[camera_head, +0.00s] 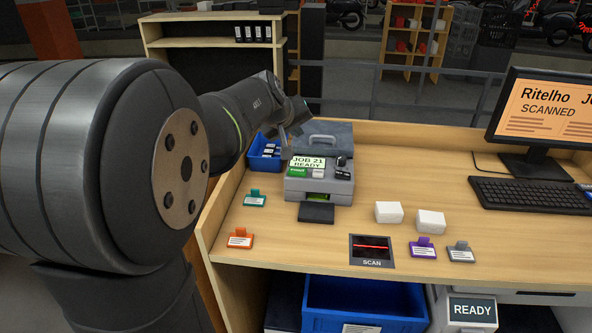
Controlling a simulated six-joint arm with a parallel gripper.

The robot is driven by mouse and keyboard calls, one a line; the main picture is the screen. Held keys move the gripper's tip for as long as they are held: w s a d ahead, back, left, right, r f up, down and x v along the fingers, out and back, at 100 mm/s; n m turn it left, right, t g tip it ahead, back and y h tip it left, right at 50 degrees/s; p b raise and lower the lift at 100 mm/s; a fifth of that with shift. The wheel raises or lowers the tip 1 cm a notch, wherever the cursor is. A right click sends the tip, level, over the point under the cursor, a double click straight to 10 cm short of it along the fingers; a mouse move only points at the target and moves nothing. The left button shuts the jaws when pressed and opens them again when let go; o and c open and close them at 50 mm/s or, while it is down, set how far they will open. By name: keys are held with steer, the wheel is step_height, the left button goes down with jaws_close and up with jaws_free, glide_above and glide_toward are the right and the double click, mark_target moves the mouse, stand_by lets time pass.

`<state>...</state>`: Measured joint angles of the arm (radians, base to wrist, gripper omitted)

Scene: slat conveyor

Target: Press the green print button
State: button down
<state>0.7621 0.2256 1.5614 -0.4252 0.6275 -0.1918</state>
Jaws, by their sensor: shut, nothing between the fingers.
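A grey label printer (320,188) stands on the wooden desk (380,170). Its display (308,162) reads "JOB 21 READY". The green print button (297,172) is on its front panel, just below the display, beside a white key and a dark key. Something bright green shows in the slot below. My gripper (284,142) is shut and empty, pointing down just behind and left of the printer's display. It is small and partly lost against the arm and the blue bin, so I cannot tell its exact height. It looks apart from the button.
A blue bin (264,146) sits left of the printer. Coloured tags, white boxes (389,212) and a scan pad (371,250) lie in front. A monitor (545,112) reads "SCANNED"; a keyboard (530,195) is below it.

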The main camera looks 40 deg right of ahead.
mark_target(296, 173)
steer(key=shift+f, duration=0.15)
steer(key=shift+f, duration=4.25)
steer(key=shift+f, duration=0.1)
steer(key=shift+f, duration=0.3)
steer(key=shift+f, duration=0.5)
steer(key=shift+r, duration=3.4)
